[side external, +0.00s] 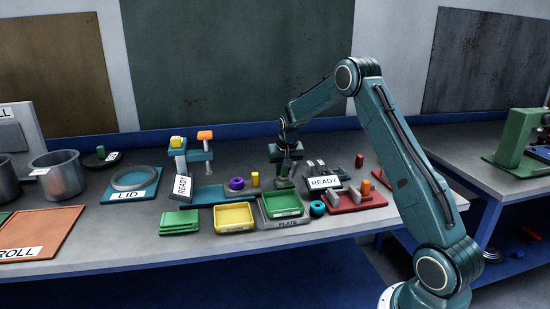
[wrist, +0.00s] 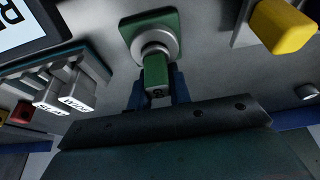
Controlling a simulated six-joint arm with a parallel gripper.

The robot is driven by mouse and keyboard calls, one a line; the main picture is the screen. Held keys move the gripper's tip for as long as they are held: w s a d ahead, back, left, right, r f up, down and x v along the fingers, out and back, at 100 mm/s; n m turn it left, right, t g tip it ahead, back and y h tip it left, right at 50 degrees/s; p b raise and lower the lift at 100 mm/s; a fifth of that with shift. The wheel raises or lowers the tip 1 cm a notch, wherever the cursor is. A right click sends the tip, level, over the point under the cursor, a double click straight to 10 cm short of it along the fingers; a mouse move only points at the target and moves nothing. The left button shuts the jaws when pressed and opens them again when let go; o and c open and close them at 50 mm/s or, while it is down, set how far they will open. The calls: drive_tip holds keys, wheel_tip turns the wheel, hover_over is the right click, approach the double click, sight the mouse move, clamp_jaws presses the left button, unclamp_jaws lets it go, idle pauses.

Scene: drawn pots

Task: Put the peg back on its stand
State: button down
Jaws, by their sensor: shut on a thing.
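My gripper (side external: 285,168) is low over the bench in the side view. In the wrist view its blue fingers (wrist: 158,88) are shut on a green peg (wrist: 156,72). The stand (wrist: 131,28) is a green square base with a round grey collar, directly at the peg's far end. The peg overlaps the collar in the wrist view; I cannot tell whether it is seated in it or just above it. In the side view the green stand (side external: 285,183) shows small beneath the gripper, and the peg is mostly hidden by the fingers.
A yellow cylinder (wrist: 282,26) stands on the other. A green bin (side external: 268,213), yellow bin (side external: 234,217) and red tray (side external: 345,205) lie in front.

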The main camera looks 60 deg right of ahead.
drive_tip(key=c, duration=1.3)
unclamp_jaws()
drive_tip(key=shift+r, duration=0.1)
drive_tip(key=shift+s+r, duration=0.1)
drive_tip(key=shift+r, duration=0.8)
drive_tip(key=v, duration=1.1)
drive_tip(key=shift+a, duration=0.1)
